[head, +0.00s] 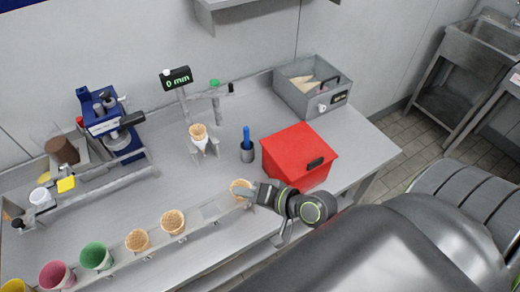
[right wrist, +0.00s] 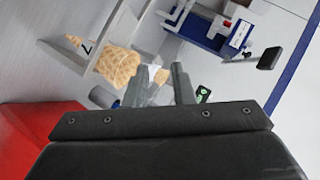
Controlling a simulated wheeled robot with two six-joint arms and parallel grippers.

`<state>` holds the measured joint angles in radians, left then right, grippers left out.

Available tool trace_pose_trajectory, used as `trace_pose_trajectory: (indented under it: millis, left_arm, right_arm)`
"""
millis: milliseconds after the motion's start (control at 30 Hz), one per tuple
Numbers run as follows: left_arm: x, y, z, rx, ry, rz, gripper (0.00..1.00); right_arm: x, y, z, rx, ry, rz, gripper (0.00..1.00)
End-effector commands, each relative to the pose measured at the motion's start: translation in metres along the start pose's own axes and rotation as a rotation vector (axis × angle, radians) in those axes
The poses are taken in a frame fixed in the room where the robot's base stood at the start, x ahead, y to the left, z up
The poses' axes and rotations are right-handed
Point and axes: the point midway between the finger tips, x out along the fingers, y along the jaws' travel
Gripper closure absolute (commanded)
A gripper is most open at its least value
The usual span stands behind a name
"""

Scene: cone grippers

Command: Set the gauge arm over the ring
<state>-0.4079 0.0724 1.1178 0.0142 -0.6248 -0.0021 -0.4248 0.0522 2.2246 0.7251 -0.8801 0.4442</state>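The gauge has a dark display (head: 177,77) reading 0 mm in green. Its grey arm (head: 207,94), with a green knob (head: 214,83) and a dark end, sits behind and right of the ring, not over it. A waffle cone (head: 198,131) stands in the ring stand; the ring itself is hard to make out. My right gripper (head: 252,189) is by a waffle cone (head: 240,186) at the right end of the front rack. In the right wrist view its fingers (right wrist: 162,86) are apart, with that cone (right wrist: 118,66) beside the left finger. My left gripper is not in view.
A red box (head: 293,152) stands just behind my right gripper. A blue-handled tool in a dark cup (head: 247,150) is left of it. The front rack (head: 205,215) holds several cones and coloured cups. A grey bin (head: 311,92) stands at the back right.

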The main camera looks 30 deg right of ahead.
Motion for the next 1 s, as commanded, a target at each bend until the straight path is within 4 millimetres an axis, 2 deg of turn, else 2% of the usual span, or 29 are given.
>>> trace_pose_trajectory:
  millis: [100,300,667,867,1000]
  left_arm:
    - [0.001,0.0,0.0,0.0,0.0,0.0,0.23]
    - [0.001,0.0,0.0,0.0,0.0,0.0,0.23]
    - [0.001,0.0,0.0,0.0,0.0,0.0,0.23]
    - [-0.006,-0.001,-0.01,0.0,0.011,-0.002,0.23]
    - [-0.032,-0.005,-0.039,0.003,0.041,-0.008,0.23]
  right_arm:
    - [-0.007,0.017,0.007,-0.105,-0.035,0.088,0.78]
    - [-0.017,0.034,0.013,-0.208,-0.075,0.182,0.78]
    - [-0.019,0.039,0.014,-0.235,-0.086,0.207,0.78]
    - [-0.022,0.042,0.015,-0.254,-0.093,0.225,1.0]
    - [-0.032,0.052,0.018,-0.321,-0.124,0.289,1.0]
